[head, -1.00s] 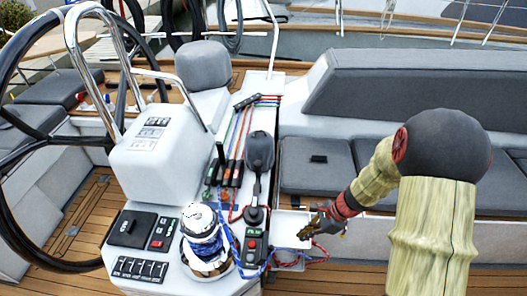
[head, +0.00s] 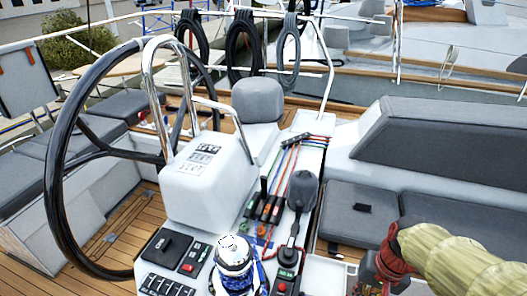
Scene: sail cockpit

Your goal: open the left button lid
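On the white console (head: 212,204), a flat black square cover (head: 166,246) lies at the left. Just right of it is a small dark panel with a red button (head: 194,259). Another dark panel with green and red buttons (head: 286,281) sits below the black lever, right of the winch. I cannot tell which of these carries the left button lid. My gripper (head: 372,284) is at the bottom edge, right of the console and apart from it. It is dark, small and partly cut off, so its fingers cannot be made out.
A chrome winch (head: 234,256) with blue rope stands between the panels. The black lever (head: 303,192) rises beside it. The large black steering wheel (head: 56,180) and chrome rail (head: 150,90) stand at left. Grey seats (head: 362,208) border the right.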

